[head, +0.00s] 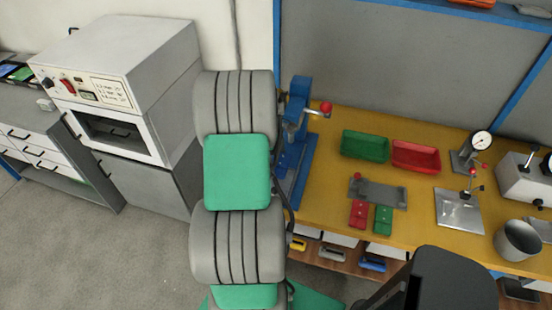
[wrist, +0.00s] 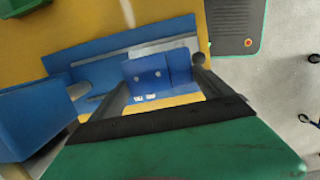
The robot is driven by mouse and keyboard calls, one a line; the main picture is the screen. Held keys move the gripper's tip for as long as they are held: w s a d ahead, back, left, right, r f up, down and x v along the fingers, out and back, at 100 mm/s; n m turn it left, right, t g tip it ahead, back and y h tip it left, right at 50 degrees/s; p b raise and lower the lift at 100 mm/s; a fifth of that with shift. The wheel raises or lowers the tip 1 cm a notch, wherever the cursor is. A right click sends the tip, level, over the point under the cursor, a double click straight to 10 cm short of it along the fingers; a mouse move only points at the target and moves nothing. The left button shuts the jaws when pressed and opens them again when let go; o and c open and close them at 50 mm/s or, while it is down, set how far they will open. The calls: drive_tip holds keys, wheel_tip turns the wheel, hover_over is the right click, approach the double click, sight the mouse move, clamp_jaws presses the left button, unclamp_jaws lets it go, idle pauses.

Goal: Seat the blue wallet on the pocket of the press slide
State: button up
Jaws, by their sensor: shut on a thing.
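The blue wallet (wrist: 148,76) is between the two dark fingers of my gripper (wrist: 163,68) in the wrist view, and the gripper is shut on it. It shows small pale marks near its lower edge. Beyond it lies the long blue base of the press (wrist: 80,60), with a pale grey strip running along it. I cannot make out the slide's pocket or tell whether the wallet touches it. The blue press (head: 297,130) stands at the bench's left end in the head view.
On the yellow bench (head: 330,215) are a green bin (head: 365,146), a red bin (head: 416,156), a grey fixture (head: 378,193) with a red and a green wallet before it, and a dial gauge stand (head: 470,155). The press's red-knobbed lever (head: 326,108) juts right. A white oven (head: 120,80) stands left.

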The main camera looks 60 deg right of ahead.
drive_tip(key=shift+f+b, duration=1.45)
drive_tip(key=shift+f, duration=1.15)
